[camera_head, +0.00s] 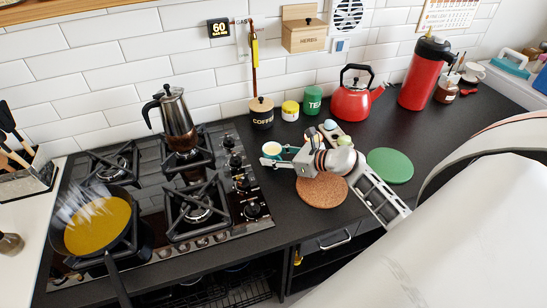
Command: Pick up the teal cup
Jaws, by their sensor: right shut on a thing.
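The teal cup (269,148) is on or just above the black counter, to the right of the hob; I cannot tell whether its base touches the counter. Its pale inside faces up, and it looks roughly upright. My right gripper (275,157) reaches it from the right and is shut on it at its near right side. The fingers hide part of the cup. My left gripper is not in view.
A round cork mat (321,190) lies under my right gripper, with a green mat (390,166) to its right. Behind stand the coffee canister (262,117), yellow jar (290,111), tea tin (313,101) and red kettle (352,103). A moka pot (177,115) and pan (97,226) are on the hob (150,200).

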